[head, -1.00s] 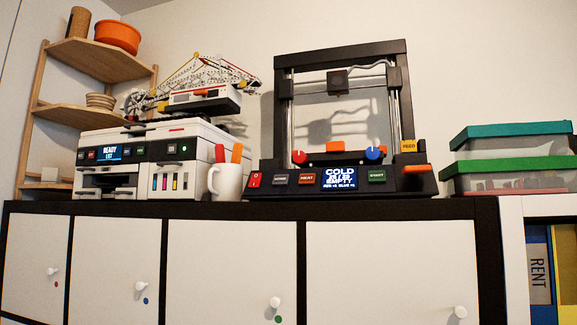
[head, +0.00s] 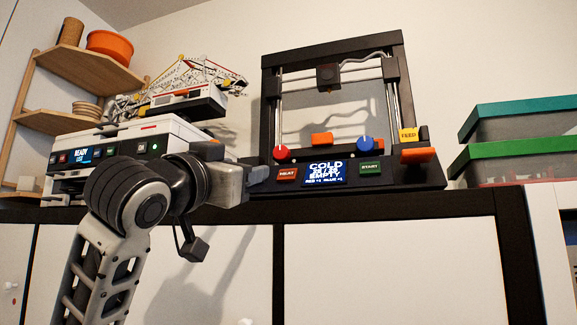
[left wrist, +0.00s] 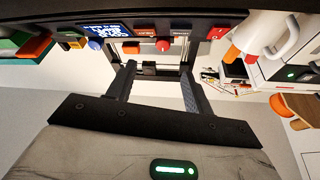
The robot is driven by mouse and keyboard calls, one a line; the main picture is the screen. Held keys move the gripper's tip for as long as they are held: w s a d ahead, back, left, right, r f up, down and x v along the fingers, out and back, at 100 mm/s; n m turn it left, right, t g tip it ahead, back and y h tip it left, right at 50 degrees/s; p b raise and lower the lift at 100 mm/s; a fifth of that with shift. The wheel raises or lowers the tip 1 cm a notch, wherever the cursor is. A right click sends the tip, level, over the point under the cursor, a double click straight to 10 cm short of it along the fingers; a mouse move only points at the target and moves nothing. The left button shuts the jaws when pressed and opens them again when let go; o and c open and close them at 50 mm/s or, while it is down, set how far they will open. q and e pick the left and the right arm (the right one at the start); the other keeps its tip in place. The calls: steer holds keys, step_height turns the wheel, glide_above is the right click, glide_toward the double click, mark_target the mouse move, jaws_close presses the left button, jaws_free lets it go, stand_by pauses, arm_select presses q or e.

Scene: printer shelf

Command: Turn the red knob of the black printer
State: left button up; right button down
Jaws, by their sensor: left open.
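The black printer (head: 410,182) stands on the cabinet, its screen (head: 325,173) reading "COLD" and "EMPTY". Its red knob (head: 281,152) is at the left of the front, with the blue knob (head: 365,144) farther right. My left gripper (head: 260,175) is just left of and below the red knob in the head view and covers the printer's left front corner. In the left wrist view, which looks upside down, the open fingers (left wrist: 158,72) have the red knob (left wrist: 163,45) beyond and between their tips. Nothing is between the fingers. My right gripper is not in view.
A white printer (head: 175,138) stands to the left, partly behind my arm. A white mug (left wrist: 283,35) shows in the left wrist view. Lidded boxes (head: 510,165) stand at the right.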

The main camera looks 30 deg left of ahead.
arm_select(q)
steer(key=r, duration=0.1)
steer(key=p, duration=0.6)
glide_toward(280, 152)
steer(key=x, duration=0.7)
steer(key=shift+w+r, duration=0.1)
steer(key=shift+r, duration=0.05)
steer(key=shift+w+a, duration=0.15)
steer(key=shift+w, duration=0.3)
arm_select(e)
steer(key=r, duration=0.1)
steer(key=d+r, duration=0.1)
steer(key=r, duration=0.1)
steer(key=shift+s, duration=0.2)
arm_select(q)
steer(key=c, duration=1)
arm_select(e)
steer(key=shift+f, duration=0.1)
